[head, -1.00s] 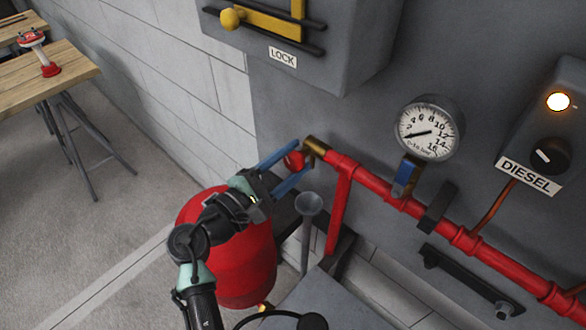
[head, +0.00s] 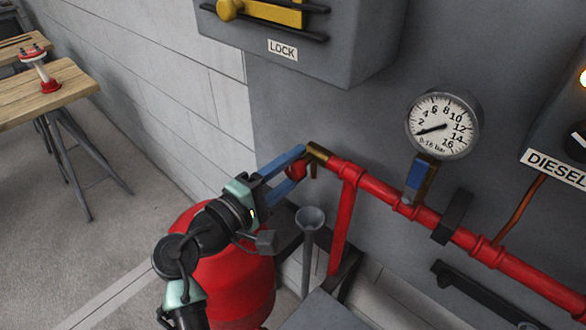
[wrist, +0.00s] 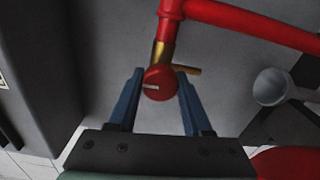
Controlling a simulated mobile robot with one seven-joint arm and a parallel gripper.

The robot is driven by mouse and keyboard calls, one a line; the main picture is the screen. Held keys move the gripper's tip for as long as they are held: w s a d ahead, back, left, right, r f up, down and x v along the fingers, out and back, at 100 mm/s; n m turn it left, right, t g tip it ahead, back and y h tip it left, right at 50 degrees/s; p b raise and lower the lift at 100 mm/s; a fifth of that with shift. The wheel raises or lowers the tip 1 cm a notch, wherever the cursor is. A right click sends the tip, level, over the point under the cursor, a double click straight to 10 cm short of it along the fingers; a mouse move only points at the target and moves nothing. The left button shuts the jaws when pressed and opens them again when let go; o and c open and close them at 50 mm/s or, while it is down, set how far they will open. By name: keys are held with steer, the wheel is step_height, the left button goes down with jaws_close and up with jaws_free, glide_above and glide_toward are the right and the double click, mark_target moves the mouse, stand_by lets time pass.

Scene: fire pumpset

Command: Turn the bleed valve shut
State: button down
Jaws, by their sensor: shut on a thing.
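The bleed valve is at the left end of the red pipe, with a brass body (head: 318,152) and a round red knob (head: 296,171). In the wrist view the red knob (wrist: 157,80) faces me, with a short white mark on it, and a brass spout (wrist: 186,70) points right behind it. My gripper (head: 302,166) has its blue fingers on either side of the knob and is shut on it. In the wrist view the fingers of my gripper (wrist: 158,84) flank the knob left and right. The head view hides part of the knob behind the fingers.
A grey funnel (head: 311,218) stands just below right of the valve. A red tank (head: 235,285) is under my arm. A pressure gauge (head: 443,124) and a blue-handled valve (head: 417,179) are on the right. A grey box labelled LOCK (head: 345,50) hangs above.

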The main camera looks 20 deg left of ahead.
steer(key=shift+f, duration=0.1)
steer(key=shift+c, duration=1.8)
jaws_free()
steer(key=shift+s, duration=0.1)
steer(key=b+v, duration=0.1)
steer(key=v, duration=1.2)
steer(key=shift+b, duration=0.3)
